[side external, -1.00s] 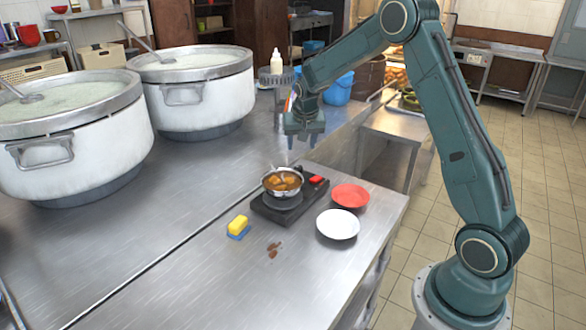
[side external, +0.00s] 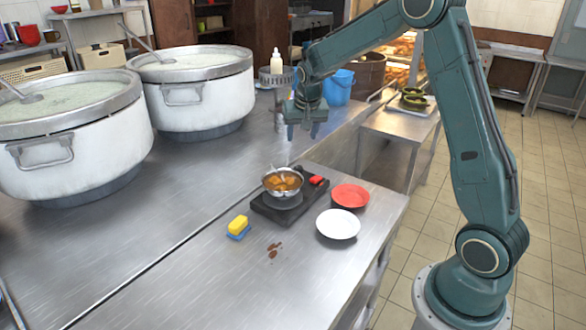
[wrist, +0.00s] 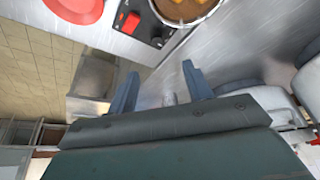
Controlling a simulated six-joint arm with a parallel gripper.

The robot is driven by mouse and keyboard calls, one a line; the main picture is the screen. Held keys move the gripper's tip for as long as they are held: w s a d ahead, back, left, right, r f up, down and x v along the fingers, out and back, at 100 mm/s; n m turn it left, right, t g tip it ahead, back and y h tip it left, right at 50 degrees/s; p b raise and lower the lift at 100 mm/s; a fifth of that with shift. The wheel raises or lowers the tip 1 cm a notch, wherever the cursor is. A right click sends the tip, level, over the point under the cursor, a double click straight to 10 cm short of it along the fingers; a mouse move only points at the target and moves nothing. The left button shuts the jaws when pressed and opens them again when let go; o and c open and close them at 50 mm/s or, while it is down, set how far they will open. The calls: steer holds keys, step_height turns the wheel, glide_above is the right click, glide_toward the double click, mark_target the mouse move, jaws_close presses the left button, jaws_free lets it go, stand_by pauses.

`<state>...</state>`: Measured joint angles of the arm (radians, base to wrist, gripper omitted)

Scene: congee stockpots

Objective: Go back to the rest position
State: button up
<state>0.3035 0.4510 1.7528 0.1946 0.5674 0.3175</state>
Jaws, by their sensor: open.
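My gripper (side external: 302,130) hangs above the steel counter, behind the small stove, with its fingers pointing down. In the wrist view my gripper (wrist: 160,88) shows two fingers spread apart with nothing held between them. A small metal pan (side external: 283,182) with orange-brown food sits on the black stove (side external: 289,203). The pan also shows at the top of the wrist view (wrist: 184,10). The gripper is apart from the pan.
Two large white stockpots (side external: 75,150) (side external: 196,98) stand on the left. A red plate (side external: 350,195), a white plate (side external: 338,224) and a yellow-blue sponge (side external: 238,227) lie around the stove. A brown spill (side external: 273,250) marks the counter. A squeeze bottle (side external: 276,61) and blue bucket (side external: 338,88) stand behind.

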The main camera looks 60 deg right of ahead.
steer(key=s+a+r+n+t+y, duration=0.1)
steer(key=s+a+r+n, duration=0.3)
steer(key=s+a+r, duration=0.85)
steer(key=s+a+n+y, duration=0.1)
steer(key=s+a+n, duration=0.1)
steer(key=s, duration=0.7)
steer(key=s+a+f+n+t+y, duration=0.1)
steer(key=s+a+n, duration=0.1)
steer(key=s+a, duration=0.3)
steer(key=s, duration=0.4)
steer(key=shift+s+a+n, duration=0.2)
steer(key=shift+s+n, duration=0.05)
steer(key=shift+n, duration=0.05)
